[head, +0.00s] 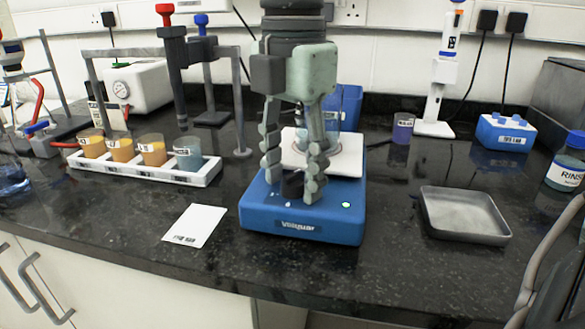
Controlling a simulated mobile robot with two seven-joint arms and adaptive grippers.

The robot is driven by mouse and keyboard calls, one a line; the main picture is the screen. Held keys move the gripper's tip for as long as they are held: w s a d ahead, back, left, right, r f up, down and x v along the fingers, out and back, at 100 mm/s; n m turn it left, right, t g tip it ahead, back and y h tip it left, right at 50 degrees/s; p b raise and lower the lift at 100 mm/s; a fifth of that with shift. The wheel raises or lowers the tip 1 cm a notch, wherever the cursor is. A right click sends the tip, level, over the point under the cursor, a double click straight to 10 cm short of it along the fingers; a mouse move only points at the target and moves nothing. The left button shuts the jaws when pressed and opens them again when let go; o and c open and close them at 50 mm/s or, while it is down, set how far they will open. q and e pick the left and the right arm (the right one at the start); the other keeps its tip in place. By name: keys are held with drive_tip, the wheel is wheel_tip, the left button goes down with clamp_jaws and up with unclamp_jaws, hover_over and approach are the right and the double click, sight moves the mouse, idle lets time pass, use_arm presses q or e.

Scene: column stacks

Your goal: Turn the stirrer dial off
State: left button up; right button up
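The stirrer (345,225) is a blue box with a white top plate (345,158), on the dark bench at the centre. My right gripper (293,187) points down over the stirrer, one finger on each side of the dial. The fingers are partly closed, with the dial filling the gap between them. The dial's pointer and marks cannot be made out. My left gripper is not in view.
A white rack (140,171) with several labelled cups stands left, under a grey stand (240,110). A white card (195,225) lies front left. A metal tray (465,213), a pipette stand (434,128), a blue block (507,133) and a rinse bottle (567,160) are right.

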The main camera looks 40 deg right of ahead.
clamp_jaws()
